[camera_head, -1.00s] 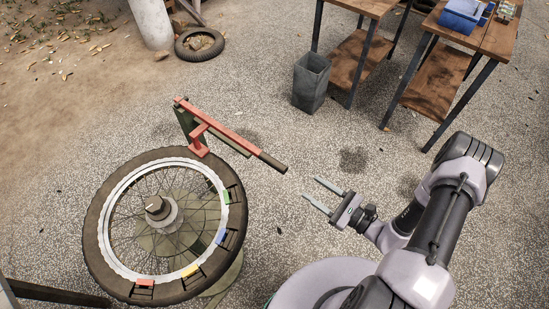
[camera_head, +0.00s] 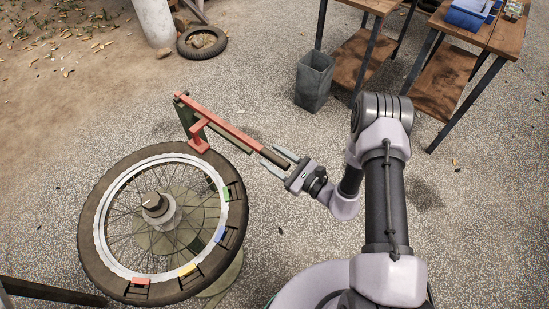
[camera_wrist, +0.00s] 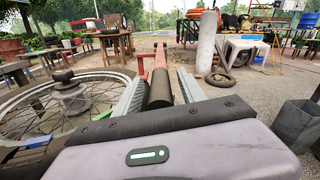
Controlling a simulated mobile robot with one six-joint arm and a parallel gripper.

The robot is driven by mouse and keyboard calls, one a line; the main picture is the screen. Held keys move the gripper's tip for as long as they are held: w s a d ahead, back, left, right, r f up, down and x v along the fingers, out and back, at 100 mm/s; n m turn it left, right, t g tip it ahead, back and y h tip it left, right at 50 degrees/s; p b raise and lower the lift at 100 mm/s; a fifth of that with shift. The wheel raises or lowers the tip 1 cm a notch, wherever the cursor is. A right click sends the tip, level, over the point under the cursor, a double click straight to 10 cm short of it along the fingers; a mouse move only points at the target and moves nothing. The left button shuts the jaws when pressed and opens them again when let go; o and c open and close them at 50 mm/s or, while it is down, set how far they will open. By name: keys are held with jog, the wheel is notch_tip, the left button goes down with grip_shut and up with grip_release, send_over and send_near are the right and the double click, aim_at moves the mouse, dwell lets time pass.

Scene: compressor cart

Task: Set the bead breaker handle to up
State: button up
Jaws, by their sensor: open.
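The bead breaker handle (camera_head: 222,126) is a red bar with a dark grip at its near end. It slopes down to the right from a green and red post beside the wheel (camera_head: 98,215). My gripper (camera_head: 275,157) is open at the handle's dark grip end. In the wrist view the dark grip (camera_wrist: 160,90) lies between the two fingers of my gripper (camera_wrist: 157,82), with the red bar running away beyond it. I cannot tell whether either finger touches the grip.
The spoked wheel lies flat on its stand, with coloured tyre levers along its rim. A grey bin (camera_head: 314,82) and wooden tables (camera_head: 492,37) stand at the back right. A loose tyre (camera_head: 202,43) lies at the back. The floor right of the wheel is clear.

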grip_shut()
dwell(1.3)
